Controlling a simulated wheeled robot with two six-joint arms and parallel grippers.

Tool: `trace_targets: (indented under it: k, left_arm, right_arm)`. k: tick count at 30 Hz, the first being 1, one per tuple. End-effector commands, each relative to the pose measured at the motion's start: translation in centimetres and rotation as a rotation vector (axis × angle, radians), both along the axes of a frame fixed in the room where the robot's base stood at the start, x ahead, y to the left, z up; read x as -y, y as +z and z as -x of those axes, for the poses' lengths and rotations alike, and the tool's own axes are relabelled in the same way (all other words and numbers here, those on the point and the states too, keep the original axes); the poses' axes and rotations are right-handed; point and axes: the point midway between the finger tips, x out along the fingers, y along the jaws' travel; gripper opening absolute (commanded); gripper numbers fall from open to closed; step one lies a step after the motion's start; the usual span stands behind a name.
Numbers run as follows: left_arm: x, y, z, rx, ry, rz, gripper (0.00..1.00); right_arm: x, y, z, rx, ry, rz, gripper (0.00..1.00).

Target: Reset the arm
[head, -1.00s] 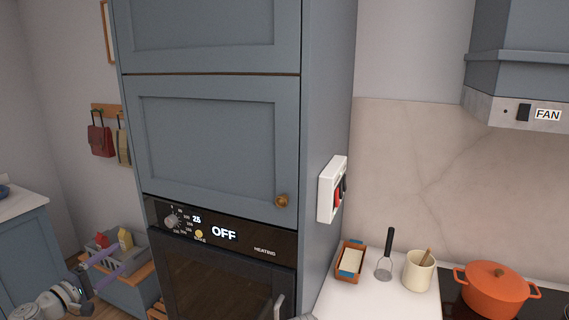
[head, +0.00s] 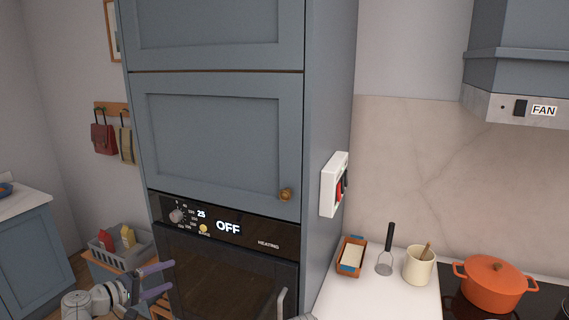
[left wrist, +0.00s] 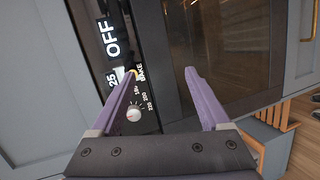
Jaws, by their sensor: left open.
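My left gripper (head: 157,280) is at the lower left of the head view, in front of the left edge of the oven (head: 222,270). Its purple fingers are apart and nothing is between them. In the left wrist view, the open fingers (left wrist: 160,85) point toward the oven front, with the control panel (left wrist: 122,80) by the left finger. The panel reads OFF and 25 and has a round knob (left wrist: 133,113), which also shows in the head view (head: 177,216). I cannot tell whether a finger touches the panel. My right gripper is not in view.
A grey crate (head: 108,256) with packets stands on a low bench at left. The counter at right holds a small tray (head: 351,257), a masher (head: 386,255), a cream pot (head: 419,266) and an orange casserole (head: 490,282) on the hob. A switch box (head: 334,185) is on the cabinet's side.

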Motion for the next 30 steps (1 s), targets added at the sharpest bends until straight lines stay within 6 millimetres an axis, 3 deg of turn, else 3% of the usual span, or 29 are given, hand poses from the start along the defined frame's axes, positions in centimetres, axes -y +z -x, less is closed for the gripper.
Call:
trace_targets:
  k: [4, 7, 9, 12, 15, 21, 25, 30]
  left_arm:
    - [7.0, -3.4, 0.9, -0.09, -0.149, -0.122, 0.8]
    - [12.9, -6.6, 2.8, -0.175, -0.296, -0.256, 0.8]
    - [16.8, -9.0, 4.7, -0.236, -0.406, -0.366, 0.8]
    - [21.1, -12.1, 7.9, -0.315, -0.553, -0.532, 0.8]
    - [24.2, -14.6, 11.3, -0.383, -0.687, -0.705, 0.8]
    - [27.1, -17.6, 17.3, -0.481, -0.896, -1.055, 0.8]
    - [27.6, -18.2, 19.6, -0.513, -0.97, -1.233, 0.8]
    - [27.5, -18.2, 20.9, -0.532, -1.008, -1.364, 0.8]
  right_arm:
    - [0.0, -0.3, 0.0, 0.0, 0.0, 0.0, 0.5]
    - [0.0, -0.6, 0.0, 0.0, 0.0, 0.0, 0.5]
    - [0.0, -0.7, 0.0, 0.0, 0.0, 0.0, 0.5]
    - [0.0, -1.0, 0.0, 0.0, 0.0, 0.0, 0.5]
    - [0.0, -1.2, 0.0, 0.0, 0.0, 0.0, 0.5]
    - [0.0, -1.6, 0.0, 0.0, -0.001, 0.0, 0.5]
    - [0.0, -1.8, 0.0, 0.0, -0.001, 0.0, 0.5]
    - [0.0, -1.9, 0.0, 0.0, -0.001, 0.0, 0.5]
